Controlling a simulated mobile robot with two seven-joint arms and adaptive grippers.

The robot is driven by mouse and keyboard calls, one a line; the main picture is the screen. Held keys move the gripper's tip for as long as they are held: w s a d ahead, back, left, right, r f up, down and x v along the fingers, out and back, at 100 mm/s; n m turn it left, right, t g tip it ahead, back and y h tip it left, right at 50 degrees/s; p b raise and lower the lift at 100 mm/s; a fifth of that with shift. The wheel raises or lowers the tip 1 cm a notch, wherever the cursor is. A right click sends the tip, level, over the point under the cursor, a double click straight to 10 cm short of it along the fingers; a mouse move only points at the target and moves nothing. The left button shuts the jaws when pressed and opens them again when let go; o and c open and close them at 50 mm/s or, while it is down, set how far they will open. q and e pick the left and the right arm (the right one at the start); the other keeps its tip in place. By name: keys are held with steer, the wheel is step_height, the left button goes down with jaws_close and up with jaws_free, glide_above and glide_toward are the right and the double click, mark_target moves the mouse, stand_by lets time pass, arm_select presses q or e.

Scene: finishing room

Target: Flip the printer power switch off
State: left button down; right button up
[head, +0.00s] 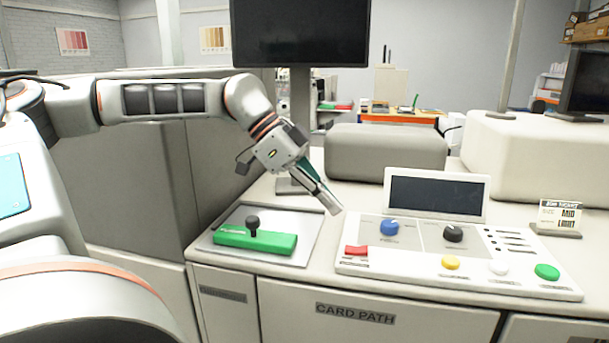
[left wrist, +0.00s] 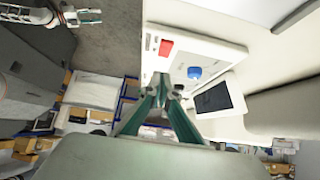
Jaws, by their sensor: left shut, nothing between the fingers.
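A red rocker-like switch (head: 356,251) sits at the front left corner of the white control panel (head: 375,268); its small label is unreadable. It also shows in the left wrist view (left wrist: 166,47). I cannot tell which way it is tipped. My left gripper (head: 335,208) is shut and empty, pointing down and right, above and behind the red switch and apart from it. In the left wrist view its closed fingertips (left wrist: 165,78) show below the switch. A pale arm end, probably my right gripper (left wrist: 88,16), is small at the top left; its jaws are unclear.
A blue knob (head: 389,227) and a black knob (head: 453,233) stand behind the switch. Yellow (head: 450,263), white (head: 498,267) and green (head: 547,272) buttons lie to the right. A tilted screen (head: 436,195) rises behind. A green block with a black lever (head: 253,222) is left.

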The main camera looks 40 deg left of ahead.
arm_select(q)
steer(key=a+f+v, duration=0.1)
steer(key=v, duration=0.6)
steer(key=shift+s, duration=0.2)
stand_by(0.4)
